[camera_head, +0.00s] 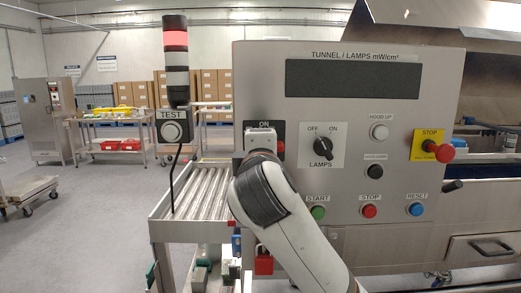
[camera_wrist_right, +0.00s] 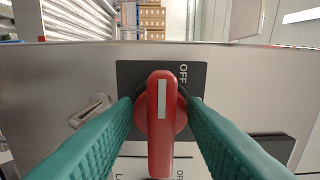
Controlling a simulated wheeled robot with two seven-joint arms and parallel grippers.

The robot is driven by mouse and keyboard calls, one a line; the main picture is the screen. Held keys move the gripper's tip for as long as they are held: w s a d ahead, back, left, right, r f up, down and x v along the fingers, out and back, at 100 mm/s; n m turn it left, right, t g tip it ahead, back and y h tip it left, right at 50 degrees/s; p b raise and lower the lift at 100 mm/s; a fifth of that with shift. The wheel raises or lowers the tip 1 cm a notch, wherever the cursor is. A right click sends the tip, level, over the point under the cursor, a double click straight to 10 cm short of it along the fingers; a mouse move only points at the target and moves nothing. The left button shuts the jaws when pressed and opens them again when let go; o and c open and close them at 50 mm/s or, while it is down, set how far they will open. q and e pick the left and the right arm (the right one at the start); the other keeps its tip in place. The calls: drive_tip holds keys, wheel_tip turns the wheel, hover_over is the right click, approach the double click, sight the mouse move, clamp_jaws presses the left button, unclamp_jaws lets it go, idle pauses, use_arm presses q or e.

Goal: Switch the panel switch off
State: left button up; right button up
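The panel switch is a red rotary handle on a black plate, seen in the right wrist view (camera_wrist_right: 160,135). Its white stripe is at the top end, close to the OFF label (camera_wrist_right: 183,73), so the stripe points towards that side of the plate. In the head view the switch's red end (camera_head: 281,147) shows beside my right gripper (camera_head: 262,140), under an ON label (camera_head: 264,125); the rest is hidden behind my wrist. My right gripper's teal fingers (camera_wrist_right: 161,108) are open, one on each side of the handle, with a gap visible on both sides. My left gripper is out of view.
The LAMPS knob (camera_head: 322,146) sits just right of the switch. START (camera_head: 318,212), STOP (camera_head: 369,211) and RESET (camera_head: 416,209) buttons line the panel's lower part. A TEST box (camera_head: 172,131) and roller conveyor (camera_head: 200,185) are left. A red padlock (camera_head: 264,263) hangs below.

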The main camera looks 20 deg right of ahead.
drive_tip(key=b+v, duration=0.1)
drive_tip(key=v, duration=1.1)
